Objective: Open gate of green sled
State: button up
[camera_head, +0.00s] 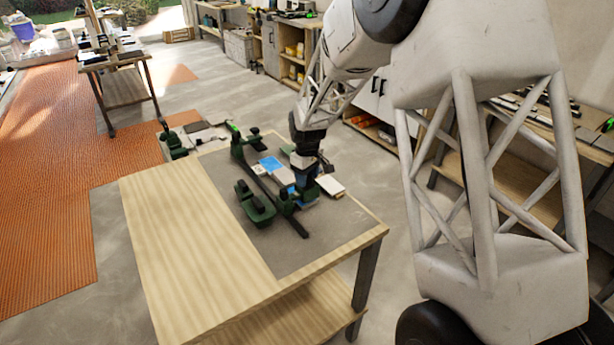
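A dark green tool (256,206), sled-like in shape, lies on the grey top of the workbench, left of a long black rail (263,189). More dark green parts sit on the rail, one near its far end (245,146) and one near its front end (288,203). I cannot tell for sure which of these is the green sled, and no gate can be made out. My gripper (304,178) points down at the right side of the rail, close to the front green part. Its fingertips are small and dark, so contact and opening cannot be told.
The workbench (168,240) has bare wood at left. Blue-and-white tiles (270,165) and a pale block (330,187) lie near my gripper. Another green tool (173,146) stands behind the bench. Shelves line the back, and a small table (125,90) stands back left.

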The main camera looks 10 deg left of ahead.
jog(key=c, duration=0.7)
jog(key=shift+m, duration=0.3)
jog(key=m, duration=0.8)
jog(key=shift+m, duration=0.4)
jog(key=m, duration=0.8)
jog(key=shift+m, duration=0.3)
